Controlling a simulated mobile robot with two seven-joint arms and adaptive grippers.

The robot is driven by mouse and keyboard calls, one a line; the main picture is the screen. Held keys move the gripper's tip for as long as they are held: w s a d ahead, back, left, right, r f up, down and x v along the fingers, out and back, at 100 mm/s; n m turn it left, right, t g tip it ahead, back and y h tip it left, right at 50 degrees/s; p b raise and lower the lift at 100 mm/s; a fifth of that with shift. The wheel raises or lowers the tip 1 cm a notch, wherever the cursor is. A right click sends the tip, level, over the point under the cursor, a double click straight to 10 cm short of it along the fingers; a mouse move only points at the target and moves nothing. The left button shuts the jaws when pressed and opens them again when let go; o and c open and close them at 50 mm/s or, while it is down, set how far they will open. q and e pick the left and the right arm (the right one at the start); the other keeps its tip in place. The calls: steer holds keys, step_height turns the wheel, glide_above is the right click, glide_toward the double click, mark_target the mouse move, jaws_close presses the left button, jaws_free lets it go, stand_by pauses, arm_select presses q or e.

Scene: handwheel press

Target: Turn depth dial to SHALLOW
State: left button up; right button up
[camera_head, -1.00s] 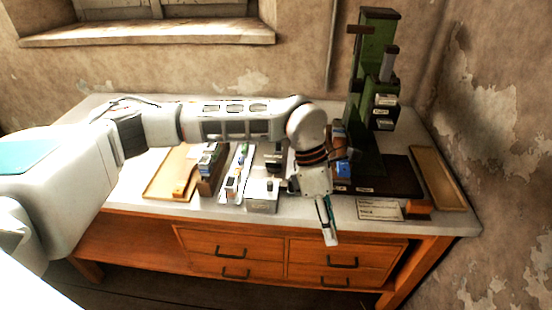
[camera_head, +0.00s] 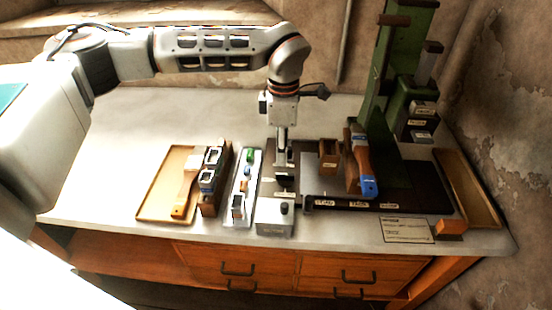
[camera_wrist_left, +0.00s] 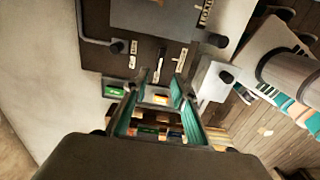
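No legible label names the depth dial, so I cannot tell for sure which part it is. A grey box (camera_head: 275,217) with a black knob (camera_head: 284,207) stands near the table's front edge; it also shows in the wrist view (camera_wrist_left: 214,84). Behind it is a dark plate (camera_head: 268,187) with a slim pale bar (camera_wrist_left: 160,64) between small labels in the wrist view. My left gripper (camera_head: 282,166) points down over this plate. In the wrist view its teal-padded fingers (camera_wrist_left: 155,88) stand apart with nothing seen between them. My right gripper is out of view.
A green press (camera_head: 378,95) stands at the back right on a dark labelled base (camera_head: 415,196). Left of the plate are a narrow tray (camera_head: 236,211), a wooden rack (camera_head: 211,205) and a wooden tray (camera_head: 155,205). The table's far left is bare.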

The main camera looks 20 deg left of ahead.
mark_target(282, 174)
arm_select(q)
steer(key=shift+w, duration=0.1)
steer(key=shift+f, duration=3.8)
jaws_close()
